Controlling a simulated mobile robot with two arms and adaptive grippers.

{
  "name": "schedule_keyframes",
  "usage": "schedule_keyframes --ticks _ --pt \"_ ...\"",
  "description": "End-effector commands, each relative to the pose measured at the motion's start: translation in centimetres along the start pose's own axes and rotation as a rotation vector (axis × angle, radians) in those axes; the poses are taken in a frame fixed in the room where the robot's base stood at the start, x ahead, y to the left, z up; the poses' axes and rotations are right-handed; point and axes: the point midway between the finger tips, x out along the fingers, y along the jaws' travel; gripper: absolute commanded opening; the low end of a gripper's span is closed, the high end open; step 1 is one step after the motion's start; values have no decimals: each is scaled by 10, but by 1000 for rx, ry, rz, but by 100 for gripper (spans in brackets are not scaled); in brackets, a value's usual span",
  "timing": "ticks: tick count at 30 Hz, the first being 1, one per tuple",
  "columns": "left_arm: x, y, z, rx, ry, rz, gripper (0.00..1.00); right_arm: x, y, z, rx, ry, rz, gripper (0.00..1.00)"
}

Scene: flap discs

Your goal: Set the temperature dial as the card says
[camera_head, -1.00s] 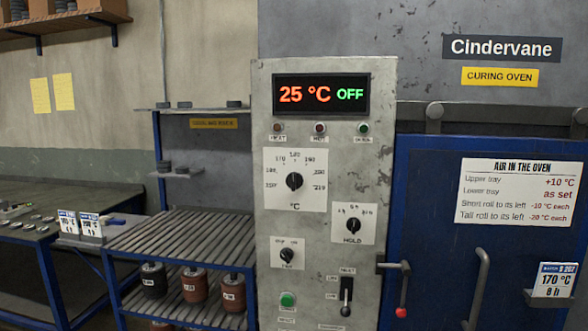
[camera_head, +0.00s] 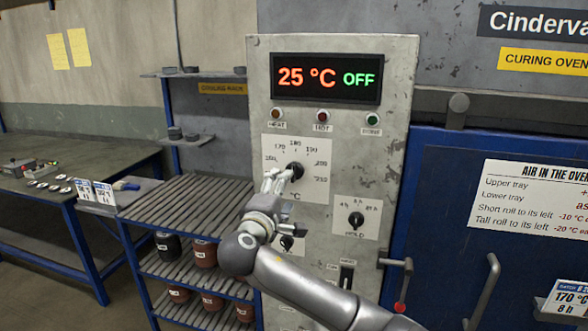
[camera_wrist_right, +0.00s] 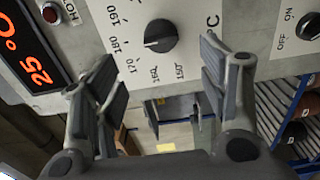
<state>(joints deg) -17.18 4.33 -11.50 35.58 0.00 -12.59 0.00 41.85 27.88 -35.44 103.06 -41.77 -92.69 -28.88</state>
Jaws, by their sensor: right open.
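The black temperature dial (camera_head: 295,171) sits on a white plate on the grey control panel, and also shows in the right wrist view (camera_wrist_right: 160,35). Its white mark faces the side with the 170 and 180 figures; the exact setting is unclear. My right gripper (camera_head: 272,182) is at the dial's lower left in the head view. In the right wrist view its open fingers (camera_wrist_right: 158,58) stand to either side of the dial, apart from it. The batch card (camera_head: 568,300) at the lower right reads 170 °C and 8 h, cut by the frame edge. My left gripper is not in view.
The display (camera_head: 326,78) reads 25 °C OFF. The air sign (camera_head: 528,196) hangs on the blue oven door. A slatted rack (camera_head: 180,207) stands left of the panel.

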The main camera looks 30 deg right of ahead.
Motion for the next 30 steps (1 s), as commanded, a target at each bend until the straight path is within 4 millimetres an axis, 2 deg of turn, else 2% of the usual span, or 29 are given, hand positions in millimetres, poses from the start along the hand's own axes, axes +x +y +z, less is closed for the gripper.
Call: schedule_keyframes --ticks 9,15,21,30 --pt "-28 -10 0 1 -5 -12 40 57 3 1 -4 -4 -3 67" --pt "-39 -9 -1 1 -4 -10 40 84 1 1 -2 -3 -3 67" --pt "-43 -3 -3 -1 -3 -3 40 97 -1 0 -1 0 -3 67" --pt "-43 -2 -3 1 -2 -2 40 100 -2 0 0 0 -4 67"
